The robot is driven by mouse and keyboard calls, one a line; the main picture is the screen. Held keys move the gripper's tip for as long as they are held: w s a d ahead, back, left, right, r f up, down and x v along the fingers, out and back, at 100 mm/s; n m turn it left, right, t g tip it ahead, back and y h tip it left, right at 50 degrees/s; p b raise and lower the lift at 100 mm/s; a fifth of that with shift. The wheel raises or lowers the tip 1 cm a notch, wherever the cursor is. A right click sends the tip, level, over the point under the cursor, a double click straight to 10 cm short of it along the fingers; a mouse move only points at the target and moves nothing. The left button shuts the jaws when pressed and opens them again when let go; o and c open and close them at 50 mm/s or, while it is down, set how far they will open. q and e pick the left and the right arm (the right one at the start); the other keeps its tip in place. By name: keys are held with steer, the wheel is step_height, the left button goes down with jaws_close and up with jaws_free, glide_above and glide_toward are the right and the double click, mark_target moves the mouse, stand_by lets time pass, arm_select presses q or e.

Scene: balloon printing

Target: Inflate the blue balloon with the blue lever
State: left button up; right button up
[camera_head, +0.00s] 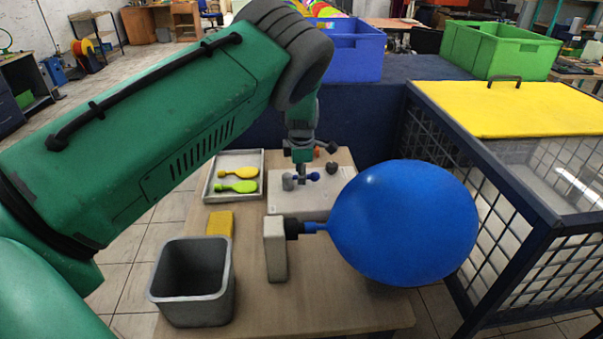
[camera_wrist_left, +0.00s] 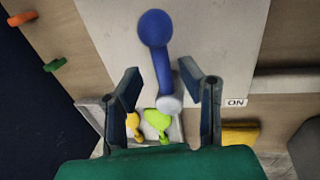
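The blue balloon (camera_head: 403,222) is large and round, its neck on the dark nozzle of a pale block (camera_head: 275,250) on the table. The blue lever (camera_head: 314,176) is on the pale panel behind it. In the left wrist view the lever (camera_wrist_left: 161,65) has a round blue knob and a grey pivot; the knob lies away from the "ON" label (camera_wrist_left: 236,102). My left gripper (camera_head: 302,172) is over the panel at the lever. Its fingers (camera_wrist_left: 170,88) are apart, one each side of the lever's pivot end, with gaps visible. My right gripper is not in view.
A grey tray (camera_head: 208,188) with yellow and green deflated balloons, a yellow sponge (camera_head: 219,224) and an empty grey bin (camera_head: 191,312) stand on the wooden table (camera_head: 325,312). A dark mesh cage with yellow top (camera_head: 505,108) borders the right. Blue and green crates are behind.

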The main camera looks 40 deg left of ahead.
arm_select(q)
step_height(320, 180, up, 12)
steer(key=s+d, duration=0.1)
steer(key=shift+s+d+f, duration=0.15)
steer(key=shift+s+d, duration=0.1)
steer(key=shift+s, duration=0.1)
stand_by(0.4)
